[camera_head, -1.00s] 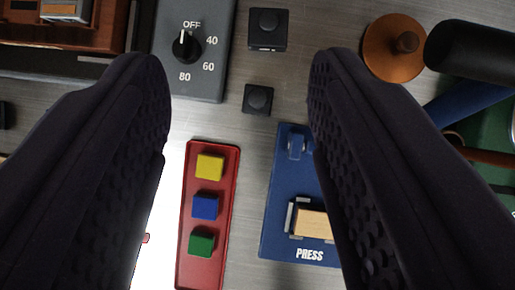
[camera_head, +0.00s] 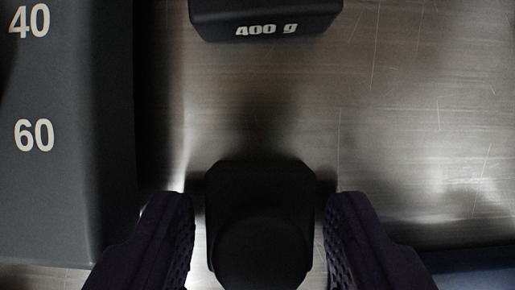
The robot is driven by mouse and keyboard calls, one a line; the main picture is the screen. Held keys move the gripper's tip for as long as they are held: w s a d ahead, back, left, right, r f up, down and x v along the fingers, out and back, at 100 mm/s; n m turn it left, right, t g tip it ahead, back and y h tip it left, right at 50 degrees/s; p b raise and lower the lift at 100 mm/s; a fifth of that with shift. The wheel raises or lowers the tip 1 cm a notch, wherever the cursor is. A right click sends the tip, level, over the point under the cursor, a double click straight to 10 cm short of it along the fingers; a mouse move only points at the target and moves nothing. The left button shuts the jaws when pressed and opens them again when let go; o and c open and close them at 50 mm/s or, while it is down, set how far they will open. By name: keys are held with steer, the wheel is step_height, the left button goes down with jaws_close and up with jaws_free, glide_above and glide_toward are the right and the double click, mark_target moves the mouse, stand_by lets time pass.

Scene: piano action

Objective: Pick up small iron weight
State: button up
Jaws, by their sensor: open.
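The small iron weight (camera_head: 262,190) is a black block with a round knob on top, standing on the metal table. It lies in the lower middle of the view, between the two fingers of my gripper (camera_head: 260,235). My gripper is open, with a narrow gap showing between each finger and the weight's sides. The weight's lower end is dark, and its front face is hard to make out.
A larger black weight marked 400 g (camera_head: 265,18) stands beyond the small one. A grey dial box (camera_head: 65,180) with 40 and 60 on it is close on the left. A blue edge (camera_head: 475,272) shows at lower right. Bare metal table (camera_head: 425,130) lies to the right.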

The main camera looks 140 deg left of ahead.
jaws_close()
steer(key=shift+r, duration=0.1)
stand_by(0.3)
